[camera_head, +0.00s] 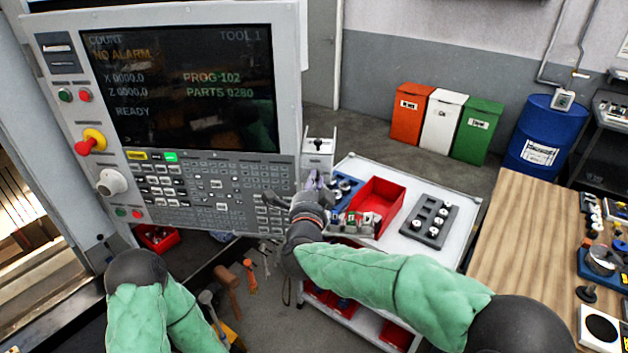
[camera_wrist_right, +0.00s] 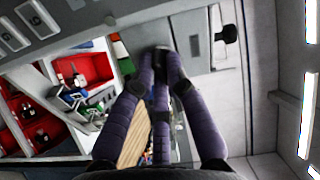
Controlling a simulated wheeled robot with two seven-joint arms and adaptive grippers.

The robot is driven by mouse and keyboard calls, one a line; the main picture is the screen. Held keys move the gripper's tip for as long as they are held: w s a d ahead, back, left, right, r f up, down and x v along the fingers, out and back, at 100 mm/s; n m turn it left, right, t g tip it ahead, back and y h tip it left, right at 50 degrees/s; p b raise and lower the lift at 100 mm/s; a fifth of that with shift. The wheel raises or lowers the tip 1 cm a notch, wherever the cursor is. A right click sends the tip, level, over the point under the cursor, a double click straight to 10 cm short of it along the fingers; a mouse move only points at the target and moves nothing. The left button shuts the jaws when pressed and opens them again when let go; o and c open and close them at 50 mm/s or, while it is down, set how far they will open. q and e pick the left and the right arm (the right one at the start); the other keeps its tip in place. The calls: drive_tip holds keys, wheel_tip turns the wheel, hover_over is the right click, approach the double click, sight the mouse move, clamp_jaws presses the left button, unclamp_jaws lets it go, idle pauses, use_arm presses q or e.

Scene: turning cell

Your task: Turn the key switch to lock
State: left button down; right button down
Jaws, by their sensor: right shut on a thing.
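A small light-grey box (camera_head: 318,158) is mounted at the right edge of the machine's control panel, with a small dark part on its upper face. My right gripper (camera_head: 313,181) is at the lower part of this box. A black knob (camera_wrist_right: 228,33) stands beside the fingers on a grey plate. My left gripper is out of view.
The control panel (camera_head: 222,180) with its lit screen is left of the gripper. A white cart (camera_head: 400,243) with a red bin (camera_head: 377,205) and a dark tray (camera_head: 428,221) stands close below and right. A wooden table (camera_head: 510,240) is at the right.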

drive_tip(key=shift+n+p, duration=3.8)
drive_tip(key=shift+n, duration=3.6)
drive_tip(key=c, duration=1.2)
unclamp_jaws()
drive_tip(key=shift+r, duration=0.1)
drive_tip(key=shift+c, duration=0.2)
drive_tip(key=s+a, duration=0.1)
drive_tip(key=s, duration=1.1)
